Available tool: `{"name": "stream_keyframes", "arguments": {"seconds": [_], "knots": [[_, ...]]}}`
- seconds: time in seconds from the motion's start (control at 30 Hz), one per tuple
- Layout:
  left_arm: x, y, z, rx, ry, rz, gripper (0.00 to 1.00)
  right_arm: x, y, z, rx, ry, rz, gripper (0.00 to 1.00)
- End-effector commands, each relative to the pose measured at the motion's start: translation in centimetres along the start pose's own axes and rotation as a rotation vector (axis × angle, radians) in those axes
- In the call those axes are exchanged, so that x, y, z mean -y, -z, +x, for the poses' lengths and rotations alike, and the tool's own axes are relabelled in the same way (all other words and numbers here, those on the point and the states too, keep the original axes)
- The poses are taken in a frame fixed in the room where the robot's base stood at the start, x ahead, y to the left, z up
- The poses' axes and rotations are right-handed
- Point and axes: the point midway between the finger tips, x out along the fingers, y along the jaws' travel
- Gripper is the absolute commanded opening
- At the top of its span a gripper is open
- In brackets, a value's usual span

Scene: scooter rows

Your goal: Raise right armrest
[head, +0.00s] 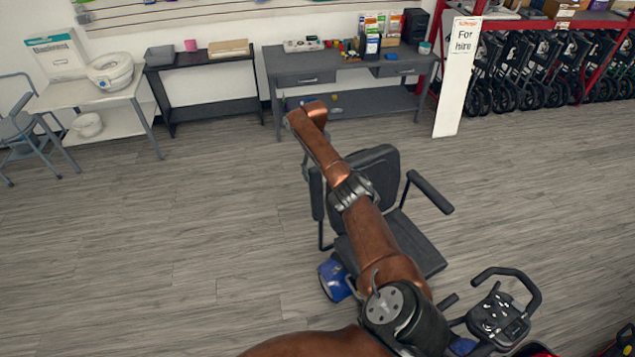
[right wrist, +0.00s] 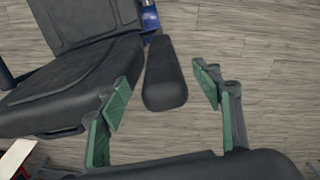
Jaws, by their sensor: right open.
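The scooter's black seat (head: 425,250) stands below my right arm, with its backrest (head: 377,165) partly hidden by the arm. The dark right armrest (head: 317,195) is at the left side of the backrest in the head view. Its tilt is hard to tell there. In the right wrist view, the padded armrest (right wrist: 165,78) lies between the green-faced fingers of my right gripper (right wrist: 163,85). The fingers are open and apart from the pad. The other armrest (head: 430,191) sticks out at the seat's right side in the picture. My left gripper is not in view.
The scooter's handlebar console (head: 495,313) is at the lower right. Grey tables (head: 345,65) and a white table (head: 85,92) stand along the back wall.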

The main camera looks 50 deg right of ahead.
Motion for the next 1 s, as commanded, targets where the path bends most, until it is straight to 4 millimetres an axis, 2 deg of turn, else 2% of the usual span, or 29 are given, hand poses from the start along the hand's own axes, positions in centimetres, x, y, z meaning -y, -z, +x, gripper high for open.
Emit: {"name": "stream_keyframes", "arguments": {"seconds": [0.1, 0.3, 1.0], "knots": [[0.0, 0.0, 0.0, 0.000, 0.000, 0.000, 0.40, 0.0, 0.0, -1.9, 0.000, 0.000, 0.000, 0.59], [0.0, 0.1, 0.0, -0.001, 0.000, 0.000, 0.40, 0.0, 0.0, -3.5, 0.001, 0.000, 0.000, 0.59], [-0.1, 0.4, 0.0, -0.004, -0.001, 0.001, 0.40, 0.0, -0.1, -3.6, 0.001, 0.000, 0.000, 0.59]]}}
